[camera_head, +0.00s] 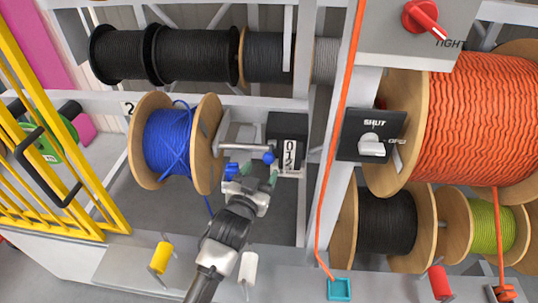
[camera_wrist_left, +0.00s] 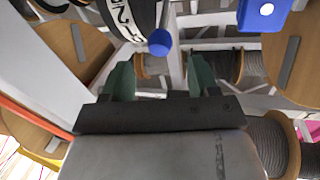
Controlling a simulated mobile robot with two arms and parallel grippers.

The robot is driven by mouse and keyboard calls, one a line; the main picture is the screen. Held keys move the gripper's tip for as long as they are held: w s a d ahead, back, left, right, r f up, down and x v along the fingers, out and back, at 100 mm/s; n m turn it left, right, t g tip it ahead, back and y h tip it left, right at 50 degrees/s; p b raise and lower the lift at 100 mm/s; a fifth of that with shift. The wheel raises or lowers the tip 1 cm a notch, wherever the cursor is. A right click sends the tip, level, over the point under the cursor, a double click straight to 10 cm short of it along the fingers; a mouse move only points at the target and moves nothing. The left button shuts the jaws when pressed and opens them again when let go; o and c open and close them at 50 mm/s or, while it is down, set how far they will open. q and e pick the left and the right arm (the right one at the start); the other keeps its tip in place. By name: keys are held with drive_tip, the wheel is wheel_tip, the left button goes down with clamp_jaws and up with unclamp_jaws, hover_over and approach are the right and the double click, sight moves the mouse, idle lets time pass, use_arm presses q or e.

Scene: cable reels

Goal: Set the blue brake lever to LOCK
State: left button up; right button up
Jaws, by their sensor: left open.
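A blue ball knob (camera_head: 268,157) shows at the right end of a grey rod beside the blue cable reel (camera_head: 168,142). A blue block (camera_head: 230,170) sits just below the rod. I cannot tell which blue part is the brake lever, and no LOCK mark is readable. My left gripper (camera_head: 260,176) is open, just below the knob, with the block to its left. In the left wrist view the knob (camera_wrist_left: 159,42) shows beyond and between the spread green fingertips (camera_wrist_left: 160,78), with nothing between them. The block (camera_wrist_left: 262,10) is at the upper right. My right gripper is out of view.
A black box with a white number strip (camera_head: 289,152) stands right of the knob. An upright post (camera_head: 338,190) and orange cable are further right. A yellow handle (camera_head: 160,258) and white handle (camera_head: 248,267) stand on the front ledge. A yellow gate (camera_head: 62,140) is at left.

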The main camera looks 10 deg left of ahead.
sight(267, 162)
use_arm(q)
drive_tip(key=p+x, duration=0.1)
drive_tip(key=x, duration=0.5)
drive_tip(key=shift+w, duration=0.35)
clamp_jaws()
drive_tip(key=f, duration=0.1)
drive_tip(key=f+b, duration=0.1)
drive_tip(key=f, duration=0.1)
drive_tip(key=shift+s, duration=0.4)
drive_tip(key=shift+c, duration=1)
unclamp_jaws()
drive_tip(key=shift+o, duration=1)
drive_tip(key=shift+w+r, duration=0.1)
drive_tip(key=shift+r, duration=0.05)
